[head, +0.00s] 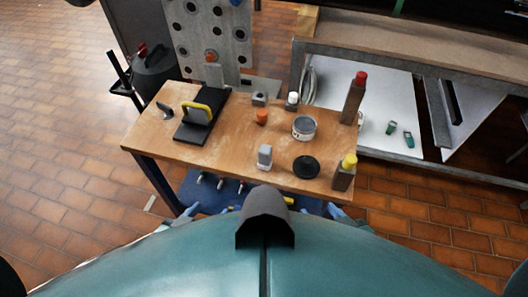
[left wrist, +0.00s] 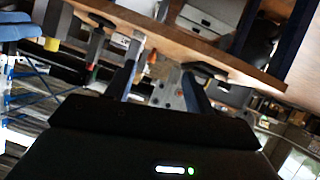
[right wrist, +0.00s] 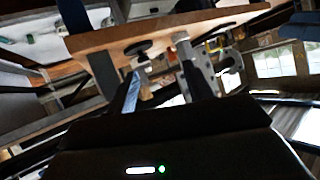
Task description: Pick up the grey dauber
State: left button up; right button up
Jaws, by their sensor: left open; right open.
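The likely grey dauber (head: 264,157) is a small light-grey upright piece near the front middle of the wooden table, left of a black disc (head: 306,166). A similar pale grey piece (right wrist: 180,37) shows at the table edge in the right wrist view. A smaller grey piece (head: 259,98) stands farther back. My left gripper (head: 188,211) is at the table's front left, only partly visible; its fingers are apart and empty in the left wrist view (left wrist: 158,76). My right gripper (head: 337,211) is near the front right corner, open and empty in the right wrist view (right wrist: 162,72).
On the table (head: 225,150) are a tin (head: 304,127), an orange piece (head: 261,116), a white-topped bottle (head: 292,102), a yellow-topped piece (head: 344,172), a tall red-topped piece (head: 353,97) and a black plate with a yellow handle (head: 202,117). The front left is clear.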

aim_at(265, 160)
jog(key=z, duration=0.3)
jog(key=j+z, duration=0.35)
jog(key=j, duration=0.15)
jog(key=j+z, duration=0.4)
jog(key=k+j, duration=0.1)
jog(key=j, duration=0.35)
jog(key=k+j+z, duration=0.1)
jog(key=j, duration=0.35)
jog(key=k+j, duration=0.1)
jog(key=j, duration=0.4)
